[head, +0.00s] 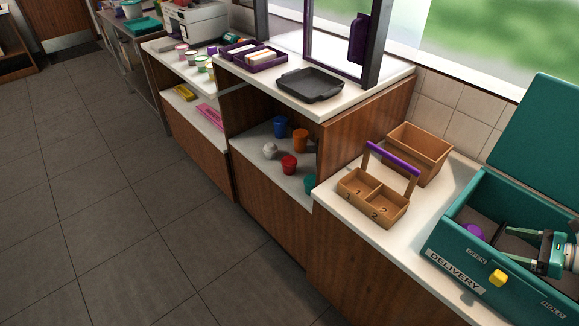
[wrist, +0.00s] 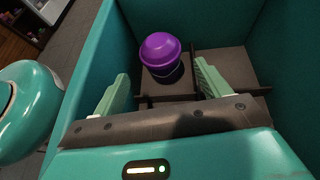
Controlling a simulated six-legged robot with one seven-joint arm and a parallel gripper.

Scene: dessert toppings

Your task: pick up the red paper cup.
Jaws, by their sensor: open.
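The red paper cup (head: 289,164) stands on the lower shelf (head: 258,163) of the middle counter in the head view. A white item is left of it, and blue and orange cups are behind it. My gripper (head: 519,248) is far to the right, at the open teal delivery box (head: 488,290). In the wrist view my gripper (wrist: 165,88) is open, its two pale green fingers apart with nothing between them. A dark container with a purple lid (wrist: 160,50) sits beyond the fingers inside the box. The red cup is not identifiable in the wrist view.
A blue cup (head: 280,127), an orange cup (head: 300,140), a white item (head: 269,151) and a teal item (head: 309,185) share the shelf. The counter top overhangs it. A handled wooden caddy (head: 358,185) stands between box and shelf. The floor (head: 110,190) is clear.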

